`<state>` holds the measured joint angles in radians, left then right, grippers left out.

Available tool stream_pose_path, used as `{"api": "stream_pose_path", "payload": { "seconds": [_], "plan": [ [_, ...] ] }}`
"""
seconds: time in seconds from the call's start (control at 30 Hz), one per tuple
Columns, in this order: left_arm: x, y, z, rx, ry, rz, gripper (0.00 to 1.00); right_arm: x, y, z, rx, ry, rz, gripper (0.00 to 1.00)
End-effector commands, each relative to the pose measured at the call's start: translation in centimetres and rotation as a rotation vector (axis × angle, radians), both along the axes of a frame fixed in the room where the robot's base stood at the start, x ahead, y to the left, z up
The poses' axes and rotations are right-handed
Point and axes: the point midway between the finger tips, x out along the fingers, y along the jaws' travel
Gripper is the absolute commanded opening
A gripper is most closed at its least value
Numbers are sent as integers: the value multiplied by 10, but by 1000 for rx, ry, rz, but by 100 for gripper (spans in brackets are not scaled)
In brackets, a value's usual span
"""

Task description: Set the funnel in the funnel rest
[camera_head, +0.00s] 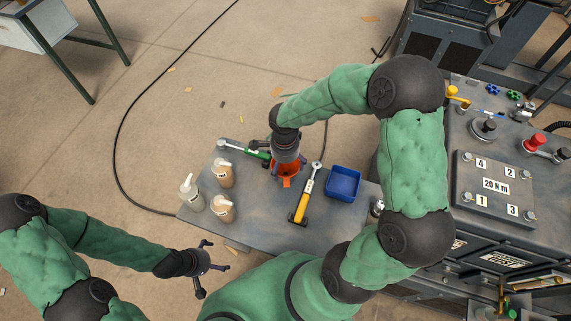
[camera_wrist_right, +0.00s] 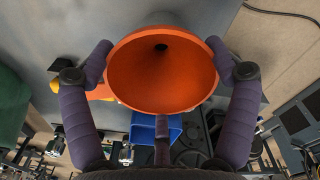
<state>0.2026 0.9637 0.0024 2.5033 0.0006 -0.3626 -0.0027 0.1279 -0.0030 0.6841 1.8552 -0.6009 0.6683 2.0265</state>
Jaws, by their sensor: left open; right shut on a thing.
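The orange funnel (camera_wrist_right: 163,75) fills the middle of the right wrist view, its wide mouth facing the camera and a dark hole inside. My right gripper (camera_wrist_right: 160,50) is shut on the funnel, with purple-grey fingers on both sides of its rim. In the head view my right gripper (camera_head: 285,160) is over the middle of the small table, and a bit of the orange funnel (camera_head: 287,182) shows beneath it. I cannot make out the funnel rest; a grey rounded part shows behind the funnel in the wrist view. My left gripper (camera_head: 205,268) is open and empty at the table's front left.
The grey table (camera_head: 250,230) holds several pump bottles (camera_head: 222,173) at the left, a green-handled tool (camera_head: 255,153), a yellow-handled tool (camera_head: 302,205) and a blue bin (camera_head: 343,183). The machine (camera_head: 492,190) stands at the right. The table's front middle is bare.

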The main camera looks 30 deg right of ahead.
Motion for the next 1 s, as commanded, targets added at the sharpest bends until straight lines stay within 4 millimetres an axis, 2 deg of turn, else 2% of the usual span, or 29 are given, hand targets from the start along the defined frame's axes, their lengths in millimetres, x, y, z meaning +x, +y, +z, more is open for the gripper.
{"api": "stream_pose_path", "payload": {
  "seconds": [0.3,0.33,0.37,0.77,0.87,1.0],
  "plan": [
    [0,0,-3,0,0,0,100,0,0,-3,0,0,0,52],
    [0,0,-3,0,0,0,100,0,0,-3,0,0,0,93],
    [0,0,-3,0,0,0,100,0,0,-3,0,0,0,100],
    [0,0,-3,0,0,0,100,0,0,-2,0,-1,0,100],
    [0,0,-3,0,0,0,100,2,0,6,0,-4,-1,100],
    [0,0,-3,0,0,0,100,2,0,27,-1,-6,0,100]
  ]
}}
